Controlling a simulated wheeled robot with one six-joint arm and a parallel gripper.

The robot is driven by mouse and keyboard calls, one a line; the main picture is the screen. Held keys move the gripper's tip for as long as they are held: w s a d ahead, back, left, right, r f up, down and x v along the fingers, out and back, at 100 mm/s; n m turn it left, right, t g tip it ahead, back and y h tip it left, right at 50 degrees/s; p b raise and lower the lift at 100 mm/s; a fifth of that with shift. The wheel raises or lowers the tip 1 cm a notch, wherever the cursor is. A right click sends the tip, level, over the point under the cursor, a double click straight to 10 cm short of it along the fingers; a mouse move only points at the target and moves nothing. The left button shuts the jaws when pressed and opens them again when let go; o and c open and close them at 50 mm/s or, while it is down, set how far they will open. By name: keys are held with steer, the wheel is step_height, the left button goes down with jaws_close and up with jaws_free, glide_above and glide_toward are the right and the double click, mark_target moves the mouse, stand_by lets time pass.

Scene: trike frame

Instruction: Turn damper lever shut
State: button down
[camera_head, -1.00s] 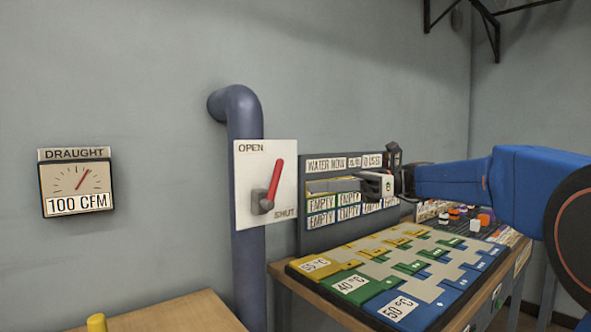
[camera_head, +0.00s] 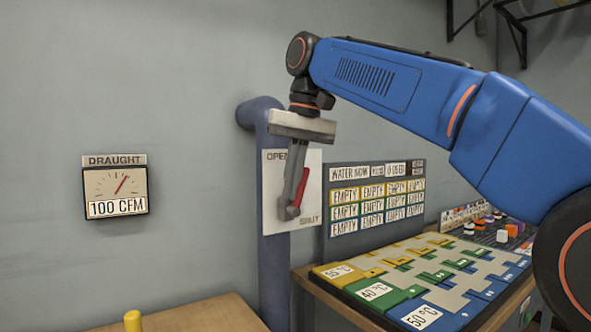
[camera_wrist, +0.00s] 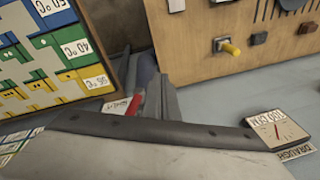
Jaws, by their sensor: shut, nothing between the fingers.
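The damper plate (camera_head: 312,210) is a white panel on a blue-grey pipe, marked OPEN at upper left and SHUT at lower right. Its red lever (camera_head: 303,187) points up and slightly right, partly hidden behind my fingers. My gripper (camera_head: 287,208) points down in front of the plate, its fingers shut and empty, the tips by the lever's lower end. I cannot tell whether they touch it. In the wrist view the red lever (camera_wrist: 134,104) shows beside the fingers. The draught gauge (camera_head: 116,189) on the wall reads 100 CFM.
A water board (camera_head: 376,197) with EMPTY labels stands right of the plate. Below it is a table with a coloured tile board (camera_head: 400,272). A wooden surface (camera_head: 190,318) with a yellow knob (camera_head: 132,321) is at lower left. The wall between gauge and pipe is clear.

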step_height(320, 180, up, 13)
steer(key=s+a+n+t+h, duration=0.2)
steer(key=n+t, duration=0.3)
glide_above(300, 192)
steer(key=s, duration=0.2)
step_height(300, 192, down, 10)
steer(key=shift+w+a, duration=0.15)
steer(key=shift+a, duration=0.25)
steer(key=shift+w+d, duration=0.1)
